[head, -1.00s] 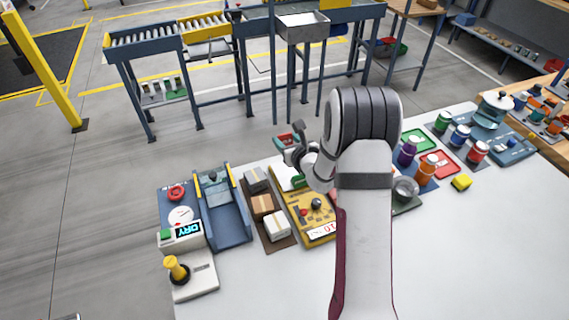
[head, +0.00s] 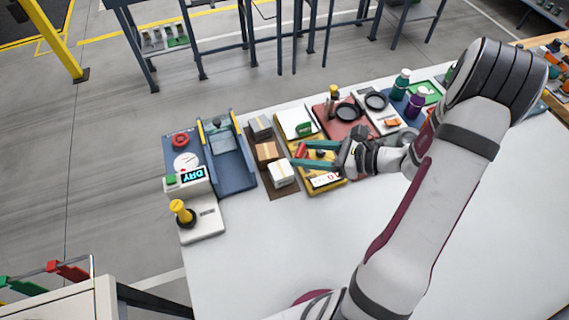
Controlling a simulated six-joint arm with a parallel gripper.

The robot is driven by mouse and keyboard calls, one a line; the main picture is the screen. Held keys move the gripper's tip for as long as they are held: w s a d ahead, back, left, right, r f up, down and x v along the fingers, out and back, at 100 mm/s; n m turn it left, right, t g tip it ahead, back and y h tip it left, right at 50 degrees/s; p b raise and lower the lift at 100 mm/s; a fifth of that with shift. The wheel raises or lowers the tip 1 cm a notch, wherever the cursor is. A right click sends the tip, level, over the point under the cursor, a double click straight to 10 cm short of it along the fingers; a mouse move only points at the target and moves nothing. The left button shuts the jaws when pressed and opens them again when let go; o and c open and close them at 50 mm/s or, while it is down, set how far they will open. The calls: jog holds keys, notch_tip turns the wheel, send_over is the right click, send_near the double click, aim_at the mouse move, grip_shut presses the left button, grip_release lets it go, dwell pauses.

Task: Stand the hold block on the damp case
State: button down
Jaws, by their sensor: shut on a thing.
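My gripper (head: 300,155) reaches in from the right with two green fingers, low over the yellow panel. It is shut on a small red block, the likely hold block (head: 301,151), at its fingertips. Three small cases stand in a row on a brown mat just left of the fingertips: a dark grey one (head: 260,127), a brown one (head: 266,150) and a white one (head: 281,174). I cannot tell from their looks which is the damp case. The block is close to the brown and white cases; whether it touches one cannot be told.
A blue chute (head: 232,170) and a station with a DRY display (head: 193,176) and yellow knob (head: 182,212) stand left of the cases. The yellow panel (head: 327,184) lies under my gripper. A red tray (head: 336,117) is behind. The white table front (head: 270,245) is clear.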

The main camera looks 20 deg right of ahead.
aim_at(286, 171)
jog(key=x, duration=0.3)
jog(key=f+x, duration=0.1)
jog(key=x, duration=0.1)
jog(key=shift+a+f, duration=0.1)
jog(key=shift+f, duration=0.15)
notch_tip(286, 171, down, 3)
jog(key=shift+f, duration=0.3)
jog(key=shift+f, duration=0.2)
jog(key=shift+c, duration=1.5)
grip_release()
